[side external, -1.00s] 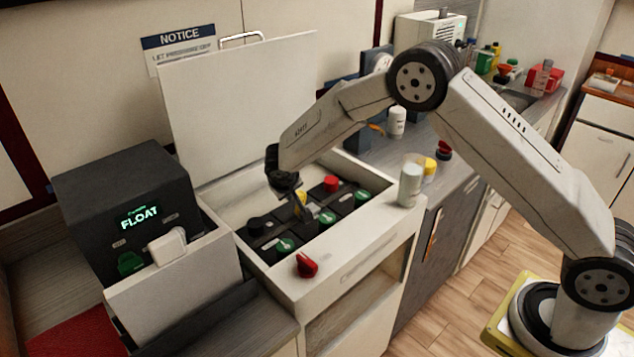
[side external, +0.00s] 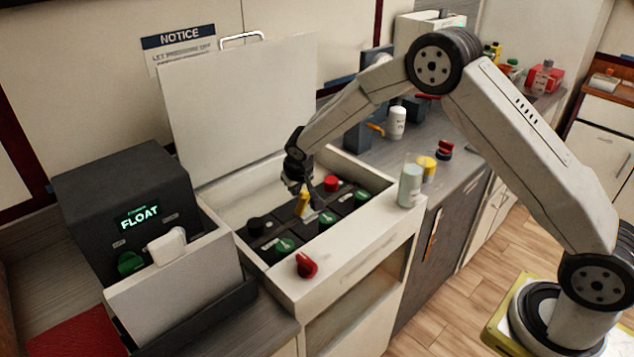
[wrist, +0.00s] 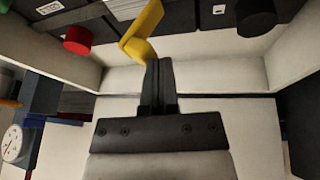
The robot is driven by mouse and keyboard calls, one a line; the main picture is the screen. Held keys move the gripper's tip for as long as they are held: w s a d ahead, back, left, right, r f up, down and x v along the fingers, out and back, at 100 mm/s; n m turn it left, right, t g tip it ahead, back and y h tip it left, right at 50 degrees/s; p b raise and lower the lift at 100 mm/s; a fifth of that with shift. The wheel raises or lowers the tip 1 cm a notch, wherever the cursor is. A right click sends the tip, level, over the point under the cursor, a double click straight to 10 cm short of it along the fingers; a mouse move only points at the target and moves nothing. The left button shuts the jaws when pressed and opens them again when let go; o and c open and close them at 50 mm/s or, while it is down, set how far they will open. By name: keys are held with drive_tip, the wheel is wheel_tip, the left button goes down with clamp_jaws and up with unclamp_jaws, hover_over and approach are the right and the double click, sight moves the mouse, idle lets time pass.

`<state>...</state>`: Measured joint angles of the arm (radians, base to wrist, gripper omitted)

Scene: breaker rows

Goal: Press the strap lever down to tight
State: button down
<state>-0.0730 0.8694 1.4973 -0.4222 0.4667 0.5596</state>
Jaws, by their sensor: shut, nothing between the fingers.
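The yellow strap lever (side external: 302,203) sticks up at a tilt among the black batteries in the open white box. It also shows in the wrist view (wrist: 146,27), at the top centre. In the wrist view the closed fingertips (wrist: 158,63) lie close to the lever's lower end. I cannot tell whether they touch it. The strap itself is not clear in either view.
The white box (side external: 352,238) has a raised lid (side external: 240,105) behind. A red cap (side external: 331,183) and a black cap (side external: 257,225) stand on the batteries. A red knob (side external: 306,265) and a pale cylinder (side external: 410,185) are at the front rim. A dark charger (side external: 120,205) reads FLOAT.

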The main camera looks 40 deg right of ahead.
drive_tip(key=shift+d+m+y, duration=0.3)
drive_tip(key=shift+d+y, duration=0.9)
drive_tip(key=shift+d+f+m+y, duration=0.15)
drive_tip(key=shift+d+f+y, duration=0.1)
drive_tip(key=shift+d+y, duration=0.6)
drive_tip(key=shift+d+f+m+y, duration=0.15)
drive_tip(key=shift+d+f+y, duration=0.1)
drive_tip(key=shift+d+y, duration=0.55)
drive_tip(key=d+f+y, duration=0.1)
drive_tip(key=y, duration=0.1)
drive_tip(key=d+f+y, duration=0.1)
drive_tip(key=y, duration=0.1)
drive_tip(key=shift+d+f+m, duration=0.1)
drive_tip(key=shift+d+m, duration=0.1)
drive_tip(key=shift+m, duration=0.2)
drive_tip(key=shift+d+f, duration=0.3)
drive_tip(key=shift+f, duration=0.1)
drive_tip(key=shift+d+f, duration=0.1)
drive_tip(key=shift+f, duration=0.05)
drive_tip(key=shift+r, duration=0.65)
drive_tip(key=v, duration=1.2)
drive_tip(key=shift+a+r+t, duration=0.25)
drive_tip(key=shift+r+t, duration=0.05)
